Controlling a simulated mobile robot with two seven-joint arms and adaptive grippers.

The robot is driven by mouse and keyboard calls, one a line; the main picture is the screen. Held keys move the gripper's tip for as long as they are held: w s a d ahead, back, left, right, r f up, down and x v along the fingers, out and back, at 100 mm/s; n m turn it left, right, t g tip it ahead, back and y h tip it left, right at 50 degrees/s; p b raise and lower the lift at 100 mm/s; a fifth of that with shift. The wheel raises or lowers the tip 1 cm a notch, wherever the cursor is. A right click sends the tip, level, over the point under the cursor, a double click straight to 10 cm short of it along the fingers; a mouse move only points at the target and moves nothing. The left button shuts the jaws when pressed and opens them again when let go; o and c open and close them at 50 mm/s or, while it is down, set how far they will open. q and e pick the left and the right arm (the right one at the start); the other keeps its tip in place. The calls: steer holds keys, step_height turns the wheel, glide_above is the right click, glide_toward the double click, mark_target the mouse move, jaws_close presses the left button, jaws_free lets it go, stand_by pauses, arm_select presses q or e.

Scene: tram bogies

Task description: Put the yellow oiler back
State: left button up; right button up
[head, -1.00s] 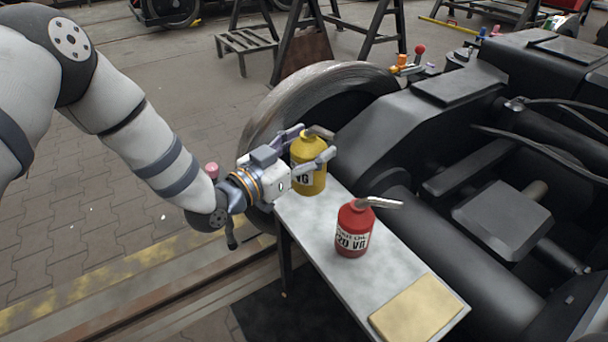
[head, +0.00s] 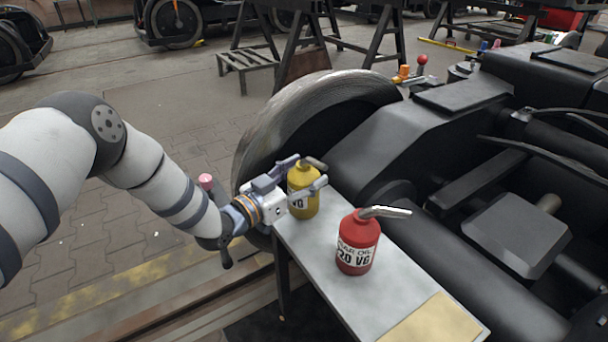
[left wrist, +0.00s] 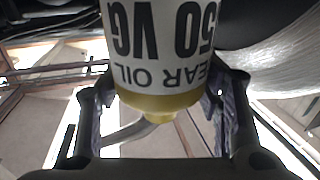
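The yellow oiler (head: 304,203) is upright at the far end of the narrow grey table (head: 345,302). Its base is at or just above the tabletop; I cannot tell if it touches. My left gripper (head: 309,172) reaches it from the left, with one finger on each side of its body, shut on it. In the left wrist view, the oiler's white label (left wrist: 165,45) shows upside down between the finger pads (left wrist: 160,105). A red oiler (head: 357,250) with a metal spout stands on the table, nearer and to the right. My right gripper is not in view.
A tan pad (head: 432,322) lies at the table's near end. A large steel wheel (head: 262,128) and the black bogie frame (head: 440,120) stand close behind and right of the table. Clear tabletop lies in front of the red oiler.

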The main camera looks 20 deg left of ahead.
arm_select(q)
steer(key=shift+o, duration=1.3)
steer(key=shift+r, duration=0.35)
steer(key=p+v, duration=0.3)
steer(key=v, duration=0.9)
steer(key=shift+f, duration=0.1)
